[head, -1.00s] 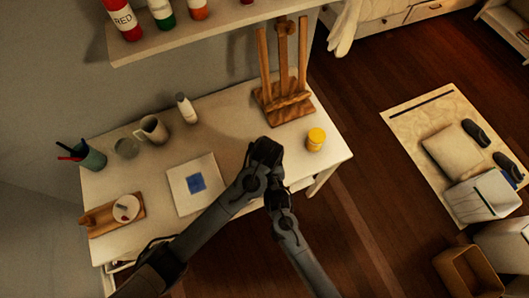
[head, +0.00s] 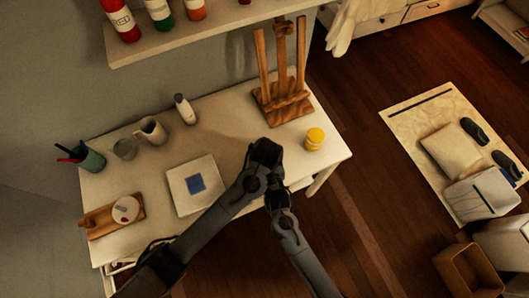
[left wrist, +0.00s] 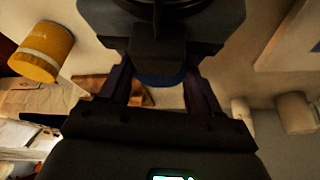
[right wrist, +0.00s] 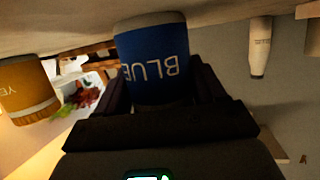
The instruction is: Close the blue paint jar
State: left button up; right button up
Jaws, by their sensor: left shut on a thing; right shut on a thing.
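The blue paint jar (right wrist: 152,65) fills the space between my right gripper's fingers in the right wrist view, with its BLUE lettering turned over. My right gripper (head: 275,190) is shut on it off the table's front edge. My left gripper (head: 268,152) is close beside the right one. It is shut on a blue part (left wrist: 160,80), which shows as a thin strip between its fingers. I cannot tell whether this is the lid or the jar. The grippers hide the jar in the head view, and its seating with any lid is hidden.
A shelf (head: 220,35) with paint bottles hangs above.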

pick_arm(q)
jog(key=shift+s+a+f, duration=0.15)
jog(key=shift+a+f, duration=0.15)
jog(key=shift+f, duration=0.35)
pick_arm(e)
jog(key=shift+w+a+r, duration=0.2)
jog(key=shift+a+r, duration=0.35)
jog(key=shift+r, duration=0.15)
pick_arm(q)
jog(key=o, duration=0.7)
pick_arm(e)
jog(key=shift+d+f, duration=0.1)
jog(key=shift+d, duration=0.15)
pick_arm(q)
jog(key=v, duration=0.4)
jog(key=shift+d+r, duration=0.2)
jog(key=shift+r, duration=0.1)
pick_arm(e)
jog(key=shift+s+f, duration=0.1)
jog(key=shift+f, duration=0.1)
jog(key=shift+d, duration=0.1)
